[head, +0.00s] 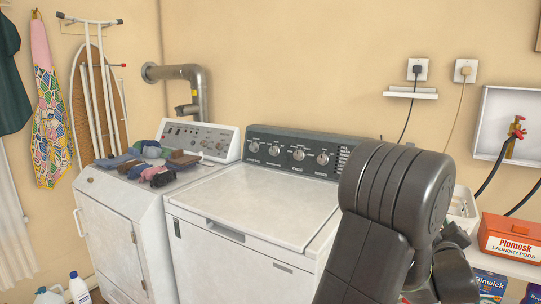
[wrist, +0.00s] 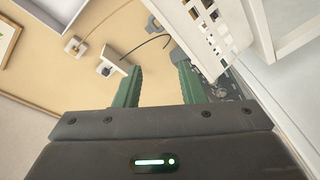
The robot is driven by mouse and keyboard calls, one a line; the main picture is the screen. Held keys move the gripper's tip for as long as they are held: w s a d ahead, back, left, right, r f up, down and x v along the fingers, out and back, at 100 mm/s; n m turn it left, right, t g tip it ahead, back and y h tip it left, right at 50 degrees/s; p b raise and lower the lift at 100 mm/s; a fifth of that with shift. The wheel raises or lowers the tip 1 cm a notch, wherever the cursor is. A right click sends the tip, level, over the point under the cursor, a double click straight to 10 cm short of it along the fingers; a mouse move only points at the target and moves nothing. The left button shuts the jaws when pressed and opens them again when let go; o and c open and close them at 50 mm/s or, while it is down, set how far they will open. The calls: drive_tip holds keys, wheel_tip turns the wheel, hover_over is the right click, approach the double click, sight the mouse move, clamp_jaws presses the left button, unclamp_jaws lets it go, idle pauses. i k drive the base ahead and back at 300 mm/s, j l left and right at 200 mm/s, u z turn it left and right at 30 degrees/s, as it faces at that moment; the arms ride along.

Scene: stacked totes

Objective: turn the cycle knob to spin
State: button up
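The white washer (head: 255,205) stands in the middle of the head view with its lid shut. Its dark control panel (head: 285,140) carries a row of several round knobs. A label that seems to read CYCLE is under the third knob from the left (head: 298,155); its pointer setting is too small to read. A column of small words is printed at the panel's right end, near my arm. My gripper (wrist: 160,85) shows two green fingers set apart with nothing between them. In the head view my dark arm largely hides it, at the lower right, away from the knobs.
A second machine (head: 125,215) with folded cloths (head: 150,165) on top stands left of the washer. At right are a white basket (head: 462,208), an orange laundry pods box (head: 510,238) and a wall box with a red tap (head: 516,130). Wall sockets (head: 417,69) hold plugged cords.

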sight(299, 154)
drive_tip(key=i+j, duration=0.3)
drive_tip(key=j, duration=0.2)
drive_tip(key=i+j+u, duration=0.1)
drive_tip(key=i+j, duration=0.2)
drive_tip(key=j, duration=0.2)
drive_tip(key=i+j, duration=0.3)
drive_tip(key=j, duration=0.15)
drive_tip(key=i+l, duration=0.1)
drive_tip(key=i, duration=0.25)
drive_tip(key=i+u, duration=0.1)
drive_tip(key=i, duration=0.25)
